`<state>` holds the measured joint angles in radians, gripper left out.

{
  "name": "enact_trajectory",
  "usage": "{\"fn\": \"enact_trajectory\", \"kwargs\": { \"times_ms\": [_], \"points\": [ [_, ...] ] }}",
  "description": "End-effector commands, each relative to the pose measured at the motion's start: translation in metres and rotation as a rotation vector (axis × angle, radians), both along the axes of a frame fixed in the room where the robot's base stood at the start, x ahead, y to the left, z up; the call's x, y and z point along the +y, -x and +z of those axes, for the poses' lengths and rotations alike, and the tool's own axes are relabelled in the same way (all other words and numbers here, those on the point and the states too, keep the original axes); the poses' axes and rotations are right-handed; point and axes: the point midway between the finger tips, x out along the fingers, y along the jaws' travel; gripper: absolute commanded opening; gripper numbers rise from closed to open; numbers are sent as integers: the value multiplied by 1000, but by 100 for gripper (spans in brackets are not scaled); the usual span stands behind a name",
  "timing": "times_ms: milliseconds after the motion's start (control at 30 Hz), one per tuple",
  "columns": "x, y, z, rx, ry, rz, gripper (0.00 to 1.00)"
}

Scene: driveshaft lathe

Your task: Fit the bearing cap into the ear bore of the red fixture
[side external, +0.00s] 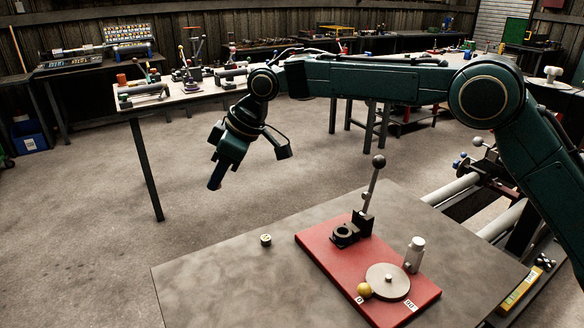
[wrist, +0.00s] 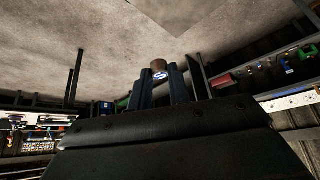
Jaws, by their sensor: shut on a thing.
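My gripper (side external: 216,184) is in the air left of the steel table and well away from the red fixture (side external: 318,250). In the wrist view its fingers (wrist: 174,84) are shut on a small brown cylindrical piece (wrist: 158,64) with a blue-and-white mark near it. I cannot tell for sure whether this piece is the bearing cap. The fixture's black ear (side external: 345,235) has a round bore facing up, which looks empty. A small pale yellow round piece (side external: 265,240) with dark dots stands on the table, left of the fixture.
The fixture carries an upright ball-topped lever (side external: 374,185), a grey disc (side external: 387,281), a pale cylinder (side external: 415,250) and a yellow ball (side external: 364,290). The steel table (side external: 215,275) is bare on its left. A workbench (side external: 190,92) with tools stands behind.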

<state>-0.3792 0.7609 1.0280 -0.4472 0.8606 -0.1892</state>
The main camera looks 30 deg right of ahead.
Motion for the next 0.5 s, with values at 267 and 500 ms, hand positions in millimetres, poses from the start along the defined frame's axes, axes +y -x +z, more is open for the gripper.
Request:
{"fn": "enact_trajectory", "kwargs": {
  "times_ms": [267, 500],
  "points": [
    [0, 0, 0, 0, 0, 0, 0],
    [-7, 0, -2, 3, -4, -16, 0]
  ]
}}
